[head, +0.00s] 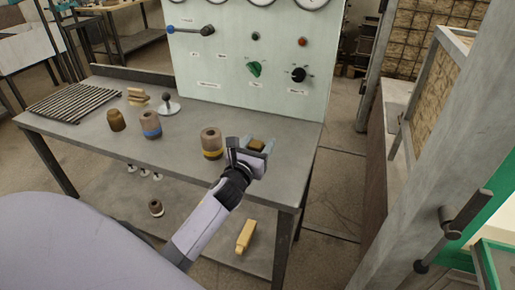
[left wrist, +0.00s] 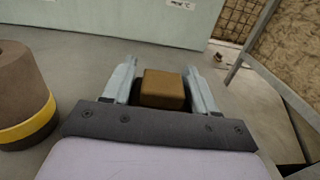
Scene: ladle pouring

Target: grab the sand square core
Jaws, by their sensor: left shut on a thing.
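The sand square core (head: 256,145) is a small brown block at the right part of the grey workbench. My left gripper (head: 258,141) reaches over the bench from the front and is shut on it. In the left wrist view the core (left wrist: 163,88) sits between the two pale fingers, with its top and one side showing. Its underside is hidden, so I cannot tell whether it touches the bench. My right gripper is not in view.
A brown cylinder with a yellow band (head: 211,143) stands just left of my left gripper. A pale panel with knobs (head: 262,75) rises behind the bench (head: 85,135).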

